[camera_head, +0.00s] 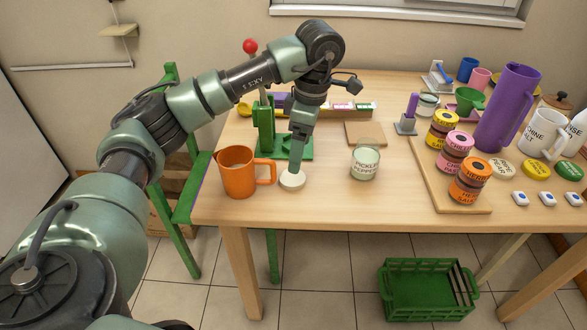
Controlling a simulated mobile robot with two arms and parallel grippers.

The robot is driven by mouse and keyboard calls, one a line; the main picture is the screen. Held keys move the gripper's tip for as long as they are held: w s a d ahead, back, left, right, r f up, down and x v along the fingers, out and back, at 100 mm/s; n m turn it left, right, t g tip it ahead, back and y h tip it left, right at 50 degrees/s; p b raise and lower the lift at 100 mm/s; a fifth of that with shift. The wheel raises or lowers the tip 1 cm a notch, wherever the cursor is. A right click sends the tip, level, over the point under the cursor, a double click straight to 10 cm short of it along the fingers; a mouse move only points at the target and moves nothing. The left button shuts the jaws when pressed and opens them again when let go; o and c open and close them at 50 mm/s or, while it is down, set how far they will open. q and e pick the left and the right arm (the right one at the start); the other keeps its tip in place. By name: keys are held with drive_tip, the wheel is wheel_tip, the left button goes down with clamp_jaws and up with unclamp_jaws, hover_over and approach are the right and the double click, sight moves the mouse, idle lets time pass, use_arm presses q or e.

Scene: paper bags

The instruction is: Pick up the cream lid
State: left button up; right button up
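A round cream lid (291,182) lies at the table's front, just right of the orange mug. My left gripper (295,168) points down directly over it, with its tips at or just above the lid's top. The fingers are seen edge-on, so I cannot tell whether they are open, shut or touching the lid. A pale round lid with dark lettering (501,168) lies at the right among other lids. My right gripper is not in view.
The orange mug (236,173) stands close left of my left gripper, and a green stand (265,128) is close behind. A labelled glass jar (365,163) stands to the right. Stacked jars (455,150) and a purple pitcher (506,108) crowd the right side. Bare table lies around the glass jar.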

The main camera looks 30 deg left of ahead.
sight(293, 177)
use_arm(q)
drive_tip(key=shift+s+f, duration=0.35)
drive_tip(key=shift+f, duration=0.55)
drive_tip(key=f, duration=0.3)
drive_tip(key=a+f, duration=0.1)
drive_tip(key=shift+s+f, duration=0.2)
drive_tip(key=shift+s, duration=0.1)
drive_tip(key=shift+f, duration=0.35)
drive_tip(key=c, duration=1.4)
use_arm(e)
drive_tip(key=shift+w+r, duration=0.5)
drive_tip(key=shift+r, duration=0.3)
use_arm(q)
drive_tip(key=shift+r, duration=0.15)
